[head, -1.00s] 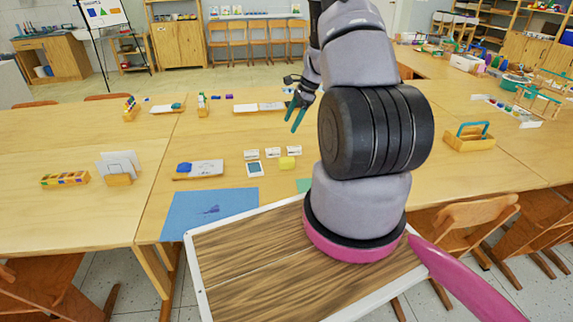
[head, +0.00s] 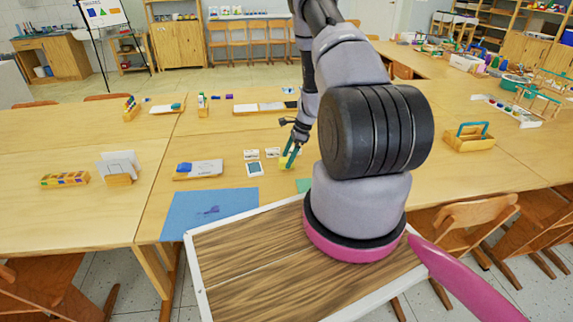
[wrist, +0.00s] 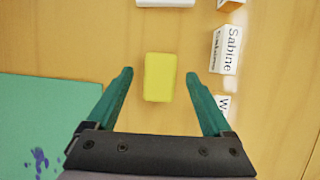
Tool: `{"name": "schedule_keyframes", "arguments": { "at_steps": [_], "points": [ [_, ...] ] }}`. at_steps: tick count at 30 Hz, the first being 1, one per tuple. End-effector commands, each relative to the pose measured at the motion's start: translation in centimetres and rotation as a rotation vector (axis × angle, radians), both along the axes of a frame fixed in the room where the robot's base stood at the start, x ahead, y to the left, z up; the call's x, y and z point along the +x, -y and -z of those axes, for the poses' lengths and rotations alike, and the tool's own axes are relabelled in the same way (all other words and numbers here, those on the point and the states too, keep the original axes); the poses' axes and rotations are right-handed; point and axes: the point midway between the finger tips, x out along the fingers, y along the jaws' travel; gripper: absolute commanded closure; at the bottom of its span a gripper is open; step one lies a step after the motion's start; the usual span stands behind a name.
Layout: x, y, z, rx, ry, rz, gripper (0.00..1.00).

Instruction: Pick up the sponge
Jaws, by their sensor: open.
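The sponge (wrist: 160,77) is a yellow block lying flat on the wooden table. In the wrist view it sits centred between the two teal fingers of my gripper (wrist: 160,84), with a gap on each side. My gripper is open and not touching it in that view. In the head view my gripper (head: 289,159) is low over the table at the sponge (head: 286,162), which is partly hidden by the fingers. How high the fingertips are above the table is hard to tell.
White name cards, one reading "Sabine" (wrist: 227,50), stand right of the sponge in the wrist view. A teal sheet (wrist: 50,120) with purple paint lies at left.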

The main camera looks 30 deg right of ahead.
Motion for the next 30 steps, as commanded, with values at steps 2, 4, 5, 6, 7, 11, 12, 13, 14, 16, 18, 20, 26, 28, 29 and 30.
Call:
{"name": "schedule_keyframes", "arguments": {
  "at_steps": [2,4,5,6,7,11,12,13,14,16,18,20,26,28,29,30],
  "points": [
    [0.1,-0.3,1.0,-0.001,-0.001,-0.001,0.15],
    [0.1,-0.5,1.5,0.000,0.000,0.000,0.15],
    [0.2,-0.6,1.6,0.000,0.000,0.000,0.15],
    [0.2,-0.6,1.7,0.000,0.001,0.000,0.15],
    [0.2,-0.6,1.7,-0.001,0.001,0.000,0.15],
    [0.2,-0.6,1.7,-0.001,0.001,0.000,0.15],
    [0.2,-0.6,1.7,-0.001,0.001,0.000,0.15],
    [0.2,-0.6,1.7,-0.001,0.001,0.000,0.26],
    [0.2,-0.6,1.7,-0.001,0.001,0.000,0.38],
    [0.2,-0.6,1.7,-0.001,0.001,0.000,0.65],
    [0.2,-0.6,1.7,-0.001,0.001,0.000,0.92],
    [0.2,-0.6,1.7,-0.001,0.001,0.000,1.00],
    [0.2,-0.6,1.6,-0.001,0.001,0.000,1.00],
    [0.2,-0.6,1.2,-0.002,0.002,0.000,1.00],
    [0.2,-0.6,0.9,-0.002,0.002,0.000,1.00],
    [0.3,-0.6,0.4,-0.002,0.003,-0.001,1.00]
  ]
}}
